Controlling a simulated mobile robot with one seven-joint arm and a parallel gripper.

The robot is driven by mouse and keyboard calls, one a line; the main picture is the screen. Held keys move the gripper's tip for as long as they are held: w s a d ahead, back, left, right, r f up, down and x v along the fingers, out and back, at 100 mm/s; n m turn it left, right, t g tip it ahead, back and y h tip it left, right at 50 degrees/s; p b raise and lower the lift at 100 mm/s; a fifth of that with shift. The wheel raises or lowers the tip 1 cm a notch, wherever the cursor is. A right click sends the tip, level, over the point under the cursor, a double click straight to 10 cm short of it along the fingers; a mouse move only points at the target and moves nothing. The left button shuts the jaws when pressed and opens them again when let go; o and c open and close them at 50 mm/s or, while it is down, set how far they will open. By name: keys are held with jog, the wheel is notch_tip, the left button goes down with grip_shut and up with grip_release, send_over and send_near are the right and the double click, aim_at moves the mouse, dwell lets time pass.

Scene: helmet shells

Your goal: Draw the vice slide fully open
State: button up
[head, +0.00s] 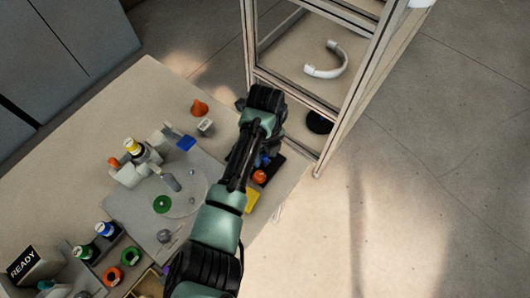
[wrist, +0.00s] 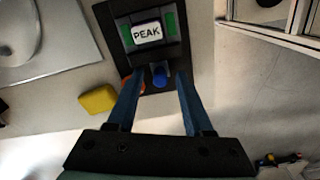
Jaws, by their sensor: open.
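No part can be told for certain as the vice slide. In the wrist view a dark block (wrist: 181,53) carries a white "PEAK" label and green pads. A blue knob (wrist: 158,76) and a partly hidden orange knob stand at its near edge. My gripper (wrist: 160,80) is open and empty, its blue fingers on either side of the blue knob in the picture; contact cannot be told. In the head view my arm hides the gripper and covers part of the dark block (head: 270,167). A grey fixture (head: 126,174) stands on the table's left side.
A yellow block (wrist: 97,99) lies left of my fingers. A metal-framed rack (head: 250,45) stands close behind.

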grip_shut()
dwell(1.4)
